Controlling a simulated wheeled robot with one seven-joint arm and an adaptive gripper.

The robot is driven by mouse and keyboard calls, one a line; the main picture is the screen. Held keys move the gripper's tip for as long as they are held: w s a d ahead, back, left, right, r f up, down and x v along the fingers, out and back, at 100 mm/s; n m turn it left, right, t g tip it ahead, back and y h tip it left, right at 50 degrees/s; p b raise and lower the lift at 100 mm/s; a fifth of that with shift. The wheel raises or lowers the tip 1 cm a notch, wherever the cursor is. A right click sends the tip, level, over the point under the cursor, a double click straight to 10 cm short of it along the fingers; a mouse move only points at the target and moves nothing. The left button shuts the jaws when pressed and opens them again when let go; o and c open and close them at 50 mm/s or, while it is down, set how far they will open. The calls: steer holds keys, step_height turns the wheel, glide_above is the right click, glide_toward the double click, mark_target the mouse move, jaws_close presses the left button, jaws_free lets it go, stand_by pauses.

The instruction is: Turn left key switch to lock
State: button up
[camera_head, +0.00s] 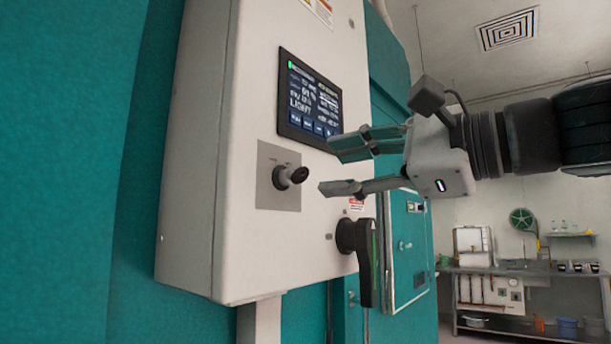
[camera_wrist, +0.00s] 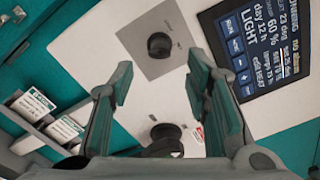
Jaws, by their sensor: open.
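The key switch (camera_head: 288,176) is a dark key knob on a square grey plate (camera_head: 268,199), on the front of a white control box (camera_head: 221,110). In the wrist view the key switch (camera_wrist: 159,45) lies ahead, between and beyond my fingertips, and its plate (camera_wrist: 134,62) appears tilted. My gripper (camera_head: 325,169) is open and empty, right of the key switch in the head view and apart from it. My gripper also shows in the wrist view (camera_wrist: 160,75) with its two fingers spread. The lettering on the plate is too small to read.
A lit touchscreen (camera_head: 309,100) sits above the key switch. A black rotary handle (camera_head: 361,250) sticks out below it and also shows in the wrist view (camera_wrist: 164,141). Teal chamber walls (camera_head: 70,130) surround the box. A bench (camera_head: 520,271) stands far off at right.

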mark_target(308, 173)
steer(key=x, duration=0.7)
steer(key=shift+w+a, duration=0.1)
steer(key=shift+a, duration=0.1)
jaws_close()
